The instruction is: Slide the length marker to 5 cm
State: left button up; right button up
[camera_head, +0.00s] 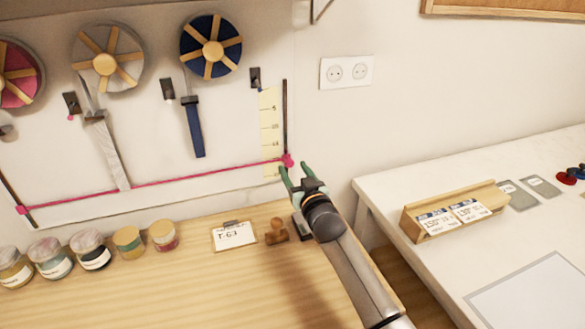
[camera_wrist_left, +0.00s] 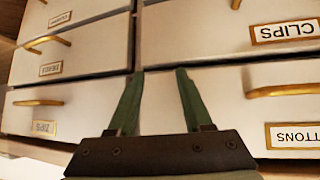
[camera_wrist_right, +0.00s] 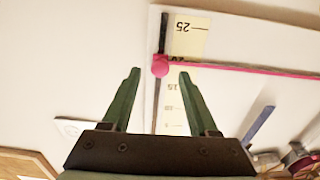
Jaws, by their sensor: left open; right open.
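The length marker is a pink band (camera_head: 160,180) running across the wall board, with a pink knob (camera_head: 289,160) on the dark vertical rail (camera_head: 285,115) at its right end. The knob is low on the yellow scale (camera_head: 269,118), roughly level with 20; the 5 mark is well above. My right gripper (camera_head: 294,167) is open just below the knob. In the right wrist view the knob (camera_wrist_right: 160,66) appears between the two fingertips; I cannot tell whether they touch it. My left gripper (camera_wrist_left: 160,71) is open and empty, facing labelled drawers.
Ribbon spools (camera_head: 104,52) hang with ribbons on the board. Several jars (camera_head: 90,248), a clipboard (camera_head: 234,235) and a wooden stamp (camera_head: 276,231) stand on the wooden table below. A white table (camera_head: 400,190) with a wooden card holder is to the right. White drawers (camera_wrist_left: 220,85) face my left gripper.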

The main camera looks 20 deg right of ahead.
jog(key=shift+w, duration=0.85)
jog(key=shift+c, duration=0.2)
grip_shut()
dwell(0.7)
